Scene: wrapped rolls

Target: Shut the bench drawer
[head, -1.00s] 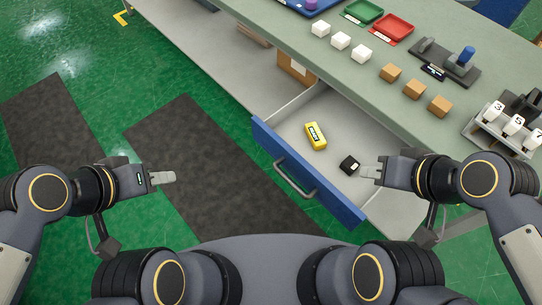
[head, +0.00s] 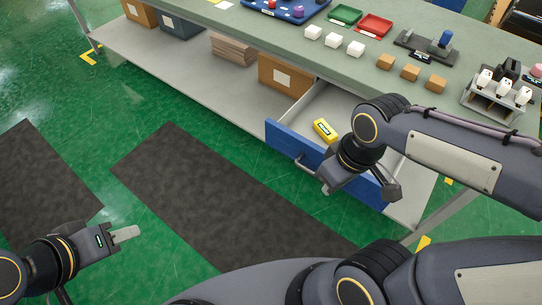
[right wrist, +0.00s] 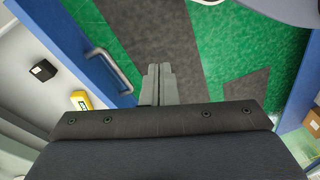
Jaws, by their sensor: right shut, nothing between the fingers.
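The bench drawer (head: 292,141) stands pulled out from under the bench, its blue front and grey handle (head: 306,164) facing me. A yellow block (head: 325,130) lies inside. A small black box (right wrist: 42,70) in the drawer shows in the right wrist view; my right arm hides it in the head view. My right gripper (head: 325,188) is outside the drawer front, near the handle. In the right wrist view its fingers (right wrist: 158,78) are shut and empty, with the handle to their left. My left gripper (head: 126,234) looks shut and empty, over the floor, far from the drawer.
The bench top (head: 290,50) carries white and brown cubes, green and red trays and a rack. Cardboard boxes (head: 286,75) stand on the lower shelf left of the drawer. Dark mats (head: 220,195) lie on the green floor, clear in front of the drawer.

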